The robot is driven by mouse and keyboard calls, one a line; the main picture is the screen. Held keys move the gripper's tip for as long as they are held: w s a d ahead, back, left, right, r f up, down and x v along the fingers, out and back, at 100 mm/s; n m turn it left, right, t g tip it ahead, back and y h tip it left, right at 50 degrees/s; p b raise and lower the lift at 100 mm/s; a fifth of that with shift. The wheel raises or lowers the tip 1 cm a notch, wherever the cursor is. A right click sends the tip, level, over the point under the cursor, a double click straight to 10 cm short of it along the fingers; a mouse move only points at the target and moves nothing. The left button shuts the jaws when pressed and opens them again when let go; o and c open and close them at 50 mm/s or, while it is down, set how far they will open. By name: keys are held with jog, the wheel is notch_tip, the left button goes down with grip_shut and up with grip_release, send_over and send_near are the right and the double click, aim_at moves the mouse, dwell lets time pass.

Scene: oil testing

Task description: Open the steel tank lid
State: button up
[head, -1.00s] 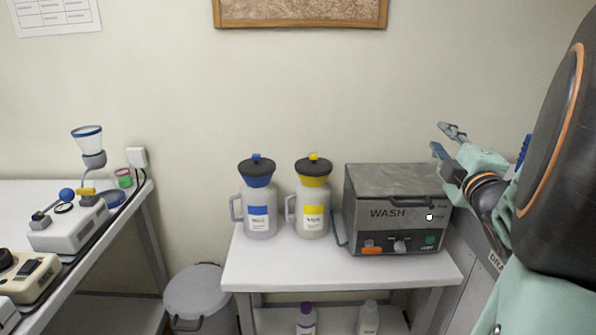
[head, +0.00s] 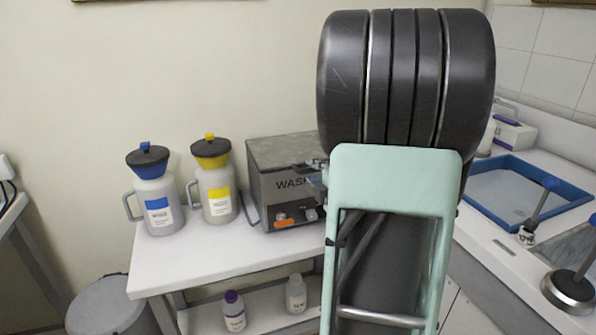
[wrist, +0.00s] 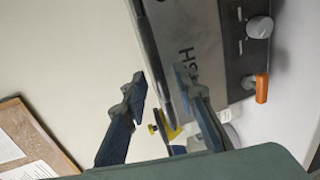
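The steel wash tank (head: 285,165) stands at the right of the small white table, its grey lid (head: 285,148) lying shut on top. My arm covers its right part in the head view. In the wrist view the tank's front (wrist: 210,35) is turned sideways, with a dark handle bar (wrist: 158,50) along its upper edge. My gripper (wrist: 162,85) is open, its fingers apart on either side of the bar's line. I cannot tell whether either finger touches the bar. In the head view only a small part of the gripper shows beside the arm.
A blue-labelled jug (head: 160,205) and a yellow-labelled jug (head: 216,190) stand left of the tank. Bottles (head: 233,311) stand on the shelf below. A grey bin (head: 105,305) is at lower left. A counter with a blue tray (head: 560,208) is at right.

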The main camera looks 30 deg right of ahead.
jog(key=shift+x, duration=1.15)
grip_shut()
